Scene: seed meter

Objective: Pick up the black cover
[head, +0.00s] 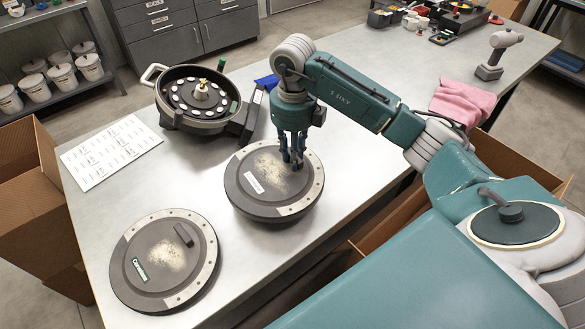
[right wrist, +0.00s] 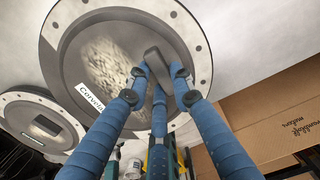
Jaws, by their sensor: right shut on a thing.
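A round black cover (head: 248,200) with a grey drilled rim, a white label and a dusty tan patch is under my right gripper (head: 292,160) in the head view. The right gripper's fingers are closed around the cover's raised grip bar, which shows between the blue fingers in the right wrist view (right wrist: 155,62). I cannot tell whether this cover touches the table or is slightly off it. A second, similar black cover (head: 150,272) with a green label lies flat at the front left, and it also shows in the right wrist view (right wrist: 20,118). My left gripper is not in view.
A seed meter housing (head: 200,112) with a disc and brass hub stands behind on the grey table (head: 120,205). A white printed sheet (head: 110,152) lies left. A pink cloth (head: 463,102) and a grey tool (head: 497,55) are right. Open cardboard boxes (head: 25,190) flank the table.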

